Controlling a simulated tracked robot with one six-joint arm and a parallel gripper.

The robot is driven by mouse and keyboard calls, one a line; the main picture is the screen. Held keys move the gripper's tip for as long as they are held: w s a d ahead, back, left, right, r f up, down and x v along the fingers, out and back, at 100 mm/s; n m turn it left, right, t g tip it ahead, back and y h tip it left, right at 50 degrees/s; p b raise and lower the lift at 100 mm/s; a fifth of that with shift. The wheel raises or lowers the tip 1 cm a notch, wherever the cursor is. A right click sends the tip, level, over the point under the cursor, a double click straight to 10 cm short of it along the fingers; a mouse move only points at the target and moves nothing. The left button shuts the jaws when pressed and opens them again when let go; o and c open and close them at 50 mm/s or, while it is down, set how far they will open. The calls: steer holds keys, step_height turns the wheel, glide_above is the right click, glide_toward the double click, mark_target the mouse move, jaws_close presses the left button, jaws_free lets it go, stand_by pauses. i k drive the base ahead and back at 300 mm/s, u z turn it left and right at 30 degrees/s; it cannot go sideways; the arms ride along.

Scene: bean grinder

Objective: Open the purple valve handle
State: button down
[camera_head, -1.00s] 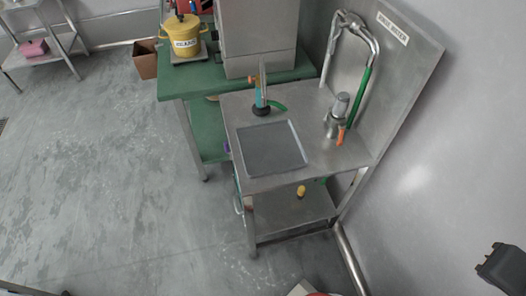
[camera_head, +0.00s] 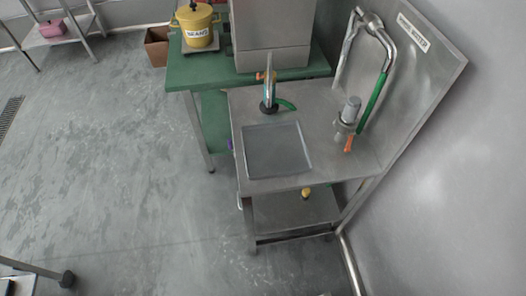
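A small purple spot (camera_head: 230,144) shows at the left side of the steel sink table (camera_head: 350,165), just below its top edge. It looks like the purple valve handle, but it is too small to tell its position, open or closed. My gripper is not in view now.
The steel table has a basin (camera_head: 276,150), a tap with a green handle (camera_head: 270,100) and a spray hose (camera_head: 378,90). A green table (camera_head: 186,79) behind holds a yellow beans pot (camera_head: 195,26) and a grey machine (camera_head: 271,35). Floor (camera_head: 120,150) to the left is clear.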

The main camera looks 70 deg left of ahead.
mark_target(229, 140)
steer(key=z, duration=0.1)
steer(key=k, duration=1.7)
steer(key=u, duration=1.75)
steer(key=i, duration=0.55)
steer(key=u, duration=0.05)
